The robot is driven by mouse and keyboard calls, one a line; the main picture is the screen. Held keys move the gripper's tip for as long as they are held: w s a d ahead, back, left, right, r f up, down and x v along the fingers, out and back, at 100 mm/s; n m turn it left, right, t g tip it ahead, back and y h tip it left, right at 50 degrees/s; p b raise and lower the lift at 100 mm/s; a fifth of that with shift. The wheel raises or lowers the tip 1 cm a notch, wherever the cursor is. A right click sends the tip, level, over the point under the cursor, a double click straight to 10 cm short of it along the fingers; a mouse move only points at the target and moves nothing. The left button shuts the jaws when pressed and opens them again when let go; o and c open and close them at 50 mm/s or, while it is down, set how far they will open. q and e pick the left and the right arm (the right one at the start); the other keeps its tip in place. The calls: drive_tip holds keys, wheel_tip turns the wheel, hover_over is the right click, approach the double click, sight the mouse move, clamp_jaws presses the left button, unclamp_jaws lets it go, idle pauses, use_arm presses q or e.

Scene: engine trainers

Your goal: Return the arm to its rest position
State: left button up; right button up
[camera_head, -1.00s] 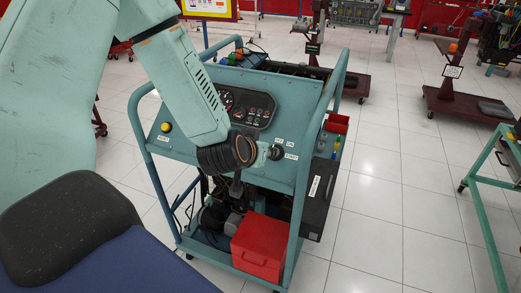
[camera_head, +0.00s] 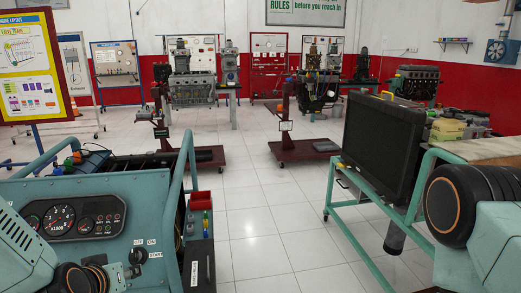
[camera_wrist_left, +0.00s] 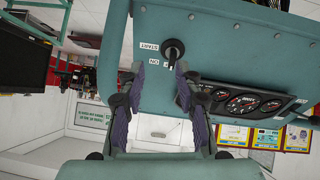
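My left arm (camera_head: 25,255) comes in at the lower left of the head view, in front of the teal engine trainer's panel (camera_head: 110,187).
The trainer's teal tube frame (camera_head: 184,150) rises beside the panel. A gauge cluster (camera_wrist_left: 240,102) is near the left gripper.

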use_arm(q)
drive_tip(key=s+d+f+m+g+b, duration=0.2)
drive_tip(key=s+d+f+g+b, duration=0.1)
drive_tip(key=s+f, duration=1)
drive_tip(key=s+d+f+m+g+h+b, duration=0.1)
drive_tip(key=s+d+f+g+b, duration=0.3)
drive_tip(key=s+f, duration=1)
drive_tip(key=s+d+g, duration=0.1)
drive_tip(key=s+g, duration=0.1)
drive_tip(key=g, duration=0.1)
drive_tip(key=shift+s+d+f+m, duration=0.3)
drive_tip(key=shift+s+m, duration=0.05)
drive_tip(key=shift+m, duration=0.05)
